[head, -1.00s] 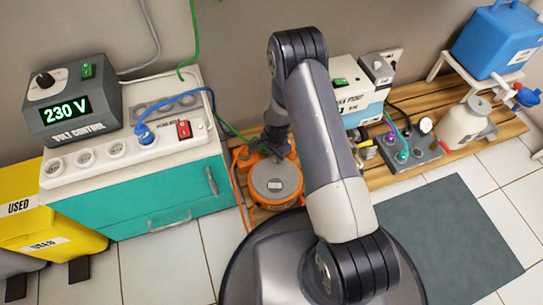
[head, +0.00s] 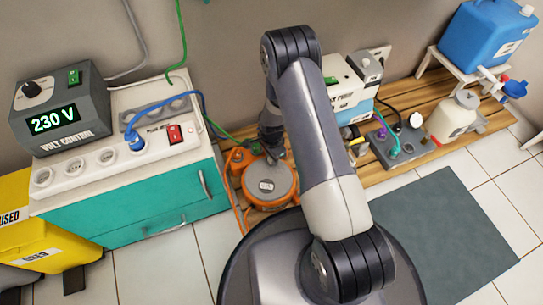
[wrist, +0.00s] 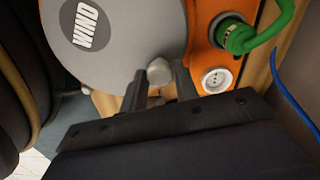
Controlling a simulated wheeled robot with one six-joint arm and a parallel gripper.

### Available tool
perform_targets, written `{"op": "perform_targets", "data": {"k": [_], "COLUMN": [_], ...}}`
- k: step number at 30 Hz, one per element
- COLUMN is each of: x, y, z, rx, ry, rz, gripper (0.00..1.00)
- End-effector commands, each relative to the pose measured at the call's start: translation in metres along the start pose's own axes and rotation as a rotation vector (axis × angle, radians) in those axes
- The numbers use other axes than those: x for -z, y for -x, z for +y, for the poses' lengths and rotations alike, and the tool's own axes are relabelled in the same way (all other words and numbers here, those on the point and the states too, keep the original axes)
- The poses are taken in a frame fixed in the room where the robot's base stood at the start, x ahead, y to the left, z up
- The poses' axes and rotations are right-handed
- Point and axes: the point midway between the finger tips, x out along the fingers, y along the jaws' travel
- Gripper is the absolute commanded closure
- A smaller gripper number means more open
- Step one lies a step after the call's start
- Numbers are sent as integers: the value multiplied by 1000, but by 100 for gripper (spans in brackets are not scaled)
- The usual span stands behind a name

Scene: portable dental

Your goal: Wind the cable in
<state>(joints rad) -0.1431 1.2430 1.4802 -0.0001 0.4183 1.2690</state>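The orange cable reel (head: 238,160) sits on the wooden pallet, below and behind my arm in the head view. Its grey disc (head: 270,184) faces up. In the wrist view the disc (wrist: 115,30) carries a "WIND" label and a pale knob (wrist: 159,71) near its rim. My gripper (wrist: 160,70) has one finger on each side of the knob, seemingly touching it. A green plug (wrist: 238,37) with a green cable sits in the reel's orange body beside a white socket (wrist: 216,80). An orange cable (head: 233,198) runs along the reel's left side.
The teal cabinet (head: 140,205) with a power strip (head: 95,160) and volt control box (head: 60,105) stands left. A blue cable (head: 190,93) arcs above it. Dental units, a bottle (head: 452,118) and a blue canister (head: 487,38) stand right. The grey mat (head: 440,230) is clear.

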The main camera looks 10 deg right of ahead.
Motion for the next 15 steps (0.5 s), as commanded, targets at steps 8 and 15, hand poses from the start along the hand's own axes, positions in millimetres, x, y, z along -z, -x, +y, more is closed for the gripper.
{"op": "perform_targets", "data": {"k": [8, 15], "x": [0, 0], "y": [0, 3], "z": [0, 0], "rx": [0, 0], "ry": [0, 0], "rz": [0, 0], "gripper": [51, 51]}}
